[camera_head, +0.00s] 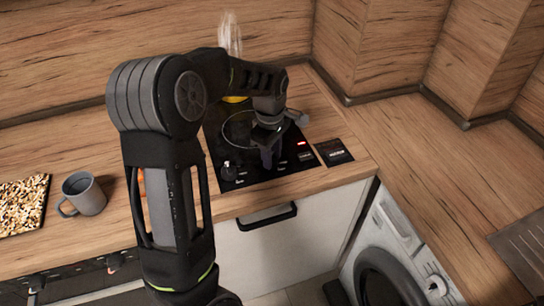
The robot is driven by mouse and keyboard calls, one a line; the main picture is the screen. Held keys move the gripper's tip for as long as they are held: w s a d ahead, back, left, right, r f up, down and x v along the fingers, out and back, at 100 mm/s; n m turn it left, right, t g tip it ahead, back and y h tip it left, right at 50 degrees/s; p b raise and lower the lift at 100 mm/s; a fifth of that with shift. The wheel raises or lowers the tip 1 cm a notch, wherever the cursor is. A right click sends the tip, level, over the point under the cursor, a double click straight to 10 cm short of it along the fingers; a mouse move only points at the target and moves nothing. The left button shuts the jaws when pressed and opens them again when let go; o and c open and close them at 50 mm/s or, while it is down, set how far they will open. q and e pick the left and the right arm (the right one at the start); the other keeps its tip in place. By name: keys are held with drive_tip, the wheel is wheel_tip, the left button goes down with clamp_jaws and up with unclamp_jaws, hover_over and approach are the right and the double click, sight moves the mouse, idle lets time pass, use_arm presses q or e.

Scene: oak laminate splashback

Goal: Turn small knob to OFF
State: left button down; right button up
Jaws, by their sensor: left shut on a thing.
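The black cooktop (222,138) is set in the wooden counter. My left arm comes in from the left and reaches over it. My left gripper (267,156) points down at the front of the cooktop and is shut on the small knob, which the fingers hide. Another dark round knob (230,171) shows to the left of the gripper, apart from it. The knob's pointer and its setting cannot be read. A small red light (301,144) shows on the panel right of the gripper. My right gripper is not in view.
A grey mug (83,194) and a speckled board (22,204) stand on the counter at the left. A yellow item (235,99) is partly hidden behind my arm. A drawer handle (267,216) juts out below the cooktop.

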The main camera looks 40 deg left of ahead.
use_arm(q)
drive_tip(key=shift+n, duration=2)
drive_tip(key=c, duration=1.1)
unclamp_jaws()
drive_tip(key=shift+o, duration=0.2)
drive_tip(key=shift+r, duration=0.1)
drive_tip(key=r, duration=0.3)
drive_tip(key=r+b, duration=0.1)
drive_tip(key=r, duration=0.3)
drive_tip(key=shift+s+d+r, duration=0.1)
drive_tip(key=shift+s+r, duration=0.1)
drive_tip(key=shift+r, duration=0.1)
